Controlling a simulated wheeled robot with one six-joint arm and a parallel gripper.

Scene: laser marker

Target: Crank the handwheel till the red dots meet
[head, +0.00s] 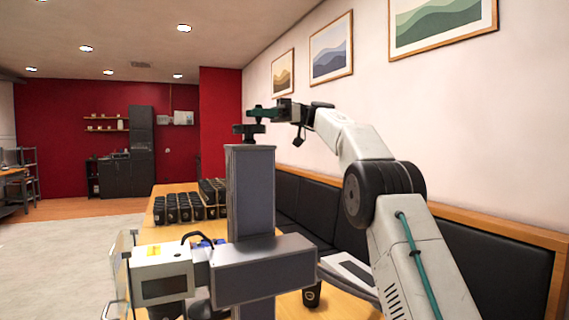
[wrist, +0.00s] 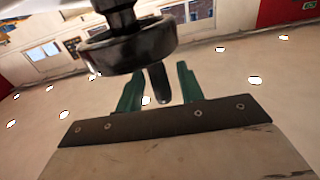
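The laser marker's grey column (head: 250,195) stands upright in front of me, with a dark round handwheel (head: 249,131) on its top. The handwheel also shows large and dark at the upper left in the wrist view (wrist: 128,50). My gripper (head: 258,112) is at the handwheel's upper side. In the wrist view its two green fingers (wrist: 158,88) are apart, and a dark upright peg, seemingly the crank handle (wrist: 158,82), shows between them with gaps on both sides. The white laser head (head: 162,275) juts left from the column. I see no red dots.
Rows of black cups (head: 190,206) stand on the wooden table (head: 165,235) behind the column. A single black cup (head: 312,295) stands at the column's right, near a white flat item (head: 350,270). A black bench (head: 490,255) runs along the right wall. Air around the handwheel looks clear.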

